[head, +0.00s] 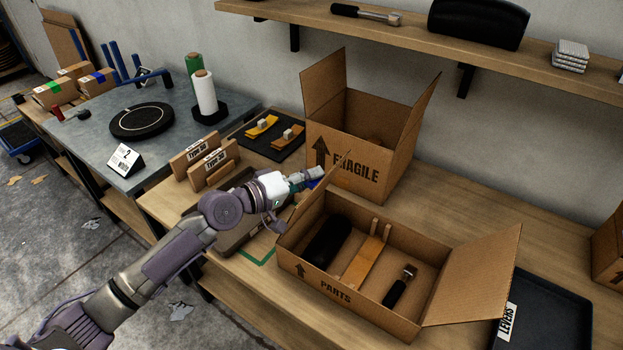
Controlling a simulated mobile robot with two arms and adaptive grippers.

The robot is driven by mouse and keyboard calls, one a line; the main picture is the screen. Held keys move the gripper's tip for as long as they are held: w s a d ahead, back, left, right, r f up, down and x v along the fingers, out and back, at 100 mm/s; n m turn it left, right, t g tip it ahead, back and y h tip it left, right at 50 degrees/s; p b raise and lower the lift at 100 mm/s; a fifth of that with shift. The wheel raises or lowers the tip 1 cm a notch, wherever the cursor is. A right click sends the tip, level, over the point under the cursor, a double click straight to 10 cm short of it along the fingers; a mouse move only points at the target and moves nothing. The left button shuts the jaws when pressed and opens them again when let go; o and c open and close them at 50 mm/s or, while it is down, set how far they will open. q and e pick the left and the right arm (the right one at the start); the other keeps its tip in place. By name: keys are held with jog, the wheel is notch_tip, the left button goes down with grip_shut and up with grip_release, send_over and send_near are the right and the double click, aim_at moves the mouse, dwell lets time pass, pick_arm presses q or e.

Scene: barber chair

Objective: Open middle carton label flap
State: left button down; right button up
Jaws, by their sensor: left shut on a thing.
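The open carton marked PARTS (335,287) stands on the wooden bench, between the FRAGILE carton and the black tray. Its right flap (474,280) is folded outward. Its left flap (318,194) stands up at the carton's left side. My left gripper (317,177) is at the upper edge of this left flap and appears shut on it; the fingertips are small and partly hidden. Inside the carton lie a black roll (326,240), a yellow-orange piece (364,262) and a black-handled tool (398,288). My right gripper is not in view.
The taller open FRAGILE carton (358,165) stands close behind my gripper. A black tray (548,320) labelled LEVERS lies at the right. Upright wooden holders (199,153) stand left of my wrist. A shelf (450,45) runs above. Bare bench shows behind the PARTS carton.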

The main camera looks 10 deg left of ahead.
pick_arm(q)
jog(key=shift+r, duration=0.15)
jog(key=c, duration=1)
grip_release()
jog(key=shift+c, duration=0.2)
jog(key=shift+s+a, duration=0.1)
jog(key=v, duration=1.1)
jog(key=shift+s+a, duration=0.25)
jog(key=shift+s, duration=0.05)
